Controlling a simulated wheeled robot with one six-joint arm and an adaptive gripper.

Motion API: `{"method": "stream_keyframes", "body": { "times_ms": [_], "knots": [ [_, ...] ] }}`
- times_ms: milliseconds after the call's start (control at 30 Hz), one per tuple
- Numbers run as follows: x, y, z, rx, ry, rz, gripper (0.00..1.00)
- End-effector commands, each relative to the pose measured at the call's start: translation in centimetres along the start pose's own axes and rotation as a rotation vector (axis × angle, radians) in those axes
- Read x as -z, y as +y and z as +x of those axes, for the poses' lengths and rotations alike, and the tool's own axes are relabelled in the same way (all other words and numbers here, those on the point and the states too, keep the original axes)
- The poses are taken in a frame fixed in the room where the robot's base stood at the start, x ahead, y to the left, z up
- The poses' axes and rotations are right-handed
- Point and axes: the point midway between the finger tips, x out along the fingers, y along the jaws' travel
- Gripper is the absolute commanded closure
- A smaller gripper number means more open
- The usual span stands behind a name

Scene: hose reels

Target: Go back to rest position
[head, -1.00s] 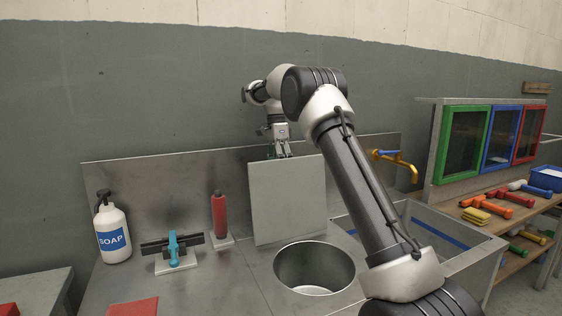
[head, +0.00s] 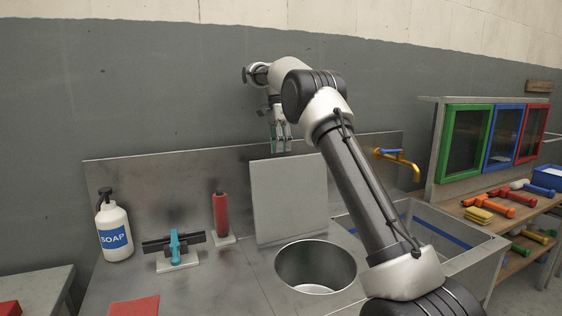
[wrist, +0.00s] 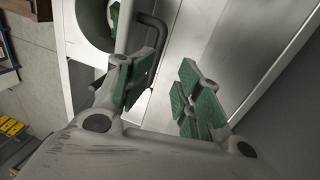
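My gripper (head: 281,147) hangs fingers down above the top edge of an upright grey panel (head: 288,200) in the head view. The gripper is clear of the panel. In the wrist view my gripper (wrist: 160,95) has its two green-padded fingers spread apart with nothing between them.
A soap bottle (head: 114,228), a turquoise-handled tool (head: 175,247) and a red cylinder (head: 220,214) stand on the counter at left. A yellow tap (head: 401,160) and a rectangular sink (head: 440,235) are at right. Coloured-frame windows (head: 466,143) stand beyond.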

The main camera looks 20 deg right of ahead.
Motion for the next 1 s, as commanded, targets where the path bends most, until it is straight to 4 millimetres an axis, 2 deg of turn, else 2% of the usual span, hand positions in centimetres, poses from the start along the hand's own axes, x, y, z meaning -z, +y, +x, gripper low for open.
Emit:
{"method": "stream_keyframes", "body": {
  "times_ms": [100, 200, 767, 867, 967, 1000],
  "knots": [
    [0.0, 0.2, -1.6, 0.002, 0.000, 0.000, 0.66],
    [0.0, 0.5, -2.4, 0.002, 0.000, 0.001, 0.66],
    [0.1, 1.0, -3.1, 0.007, 0.001, -0.012, 0.66],
    [0.1, 2.6, -4.3, 0.033, 0.002, -0.073, 0.66],
    [0.2, 5.6, -6.0, 0.077, 0.008, -0.188, 0.66],
    [0.2, 7.2, -6.6, 0.099, 0.014, -0.246, 0.66]
  ]
}}
